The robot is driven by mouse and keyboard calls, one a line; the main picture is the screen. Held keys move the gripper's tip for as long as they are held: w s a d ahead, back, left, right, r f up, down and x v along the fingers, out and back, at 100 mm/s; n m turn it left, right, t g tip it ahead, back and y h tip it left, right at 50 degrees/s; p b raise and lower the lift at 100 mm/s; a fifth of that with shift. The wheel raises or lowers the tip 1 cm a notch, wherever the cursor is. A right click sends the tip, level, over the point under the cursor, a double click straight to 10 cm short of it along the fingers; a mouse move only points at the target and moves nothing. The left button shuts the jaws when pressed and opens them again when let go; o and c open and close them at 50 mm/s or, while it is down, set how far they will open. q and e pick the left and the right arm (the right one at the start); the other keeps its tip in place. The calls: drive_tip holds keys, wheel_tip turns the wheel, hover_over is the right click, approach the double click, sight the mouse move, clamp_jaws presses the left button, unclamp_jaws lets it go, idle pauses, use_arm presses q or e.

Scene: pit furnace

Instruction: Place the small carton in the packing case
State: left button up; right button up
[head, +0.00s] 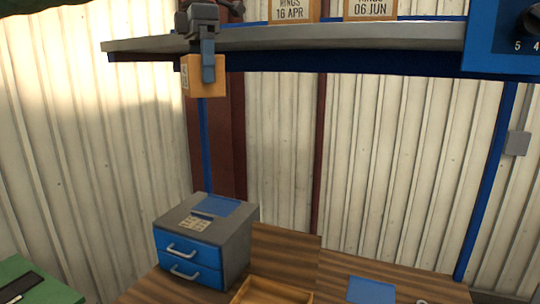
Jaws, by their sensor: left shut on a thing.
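My left gripper (208,70) is at the upper left, just below and in front of the shelf edge. It points down and is shut on a small orange-tan carton (203,88), which hangs upright in the air with a pale label on its left side. An open wooden box (273,286), which looks like the packing case, stands on the table at the bottom edge; only its upper part shows, and its contents are mostly cut off. The carton is well above and to the left of it. My right gripper is not in view.
A grey shelf (340,38) crosses the top and carries two labelled cartons (293,10) (370,9) and a blue device (505,40). A grey cabinet with blue drawers (190,252) stands on the wooden table (285,246). A blue flat item (371,290) lies right of the box.

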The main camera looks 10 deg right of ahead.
use_arm(q)
drive_tip(key=a+f+m, duration=0.6)
drive_tip(key=a+f, duration=0.1)
drive_tip(key=f, duration=1.2)
drive_tip(key=a+f+m, duration=0.7)
drive_tip(key=a+f, duration=0.1)
drive_tip(key=f, duration=1.1)
drive_tip(key=a+f+m, duration=0.7)
drive_tip(key=f, duration=1.3)
drive_tip(key=shift+a, duration=0.15)
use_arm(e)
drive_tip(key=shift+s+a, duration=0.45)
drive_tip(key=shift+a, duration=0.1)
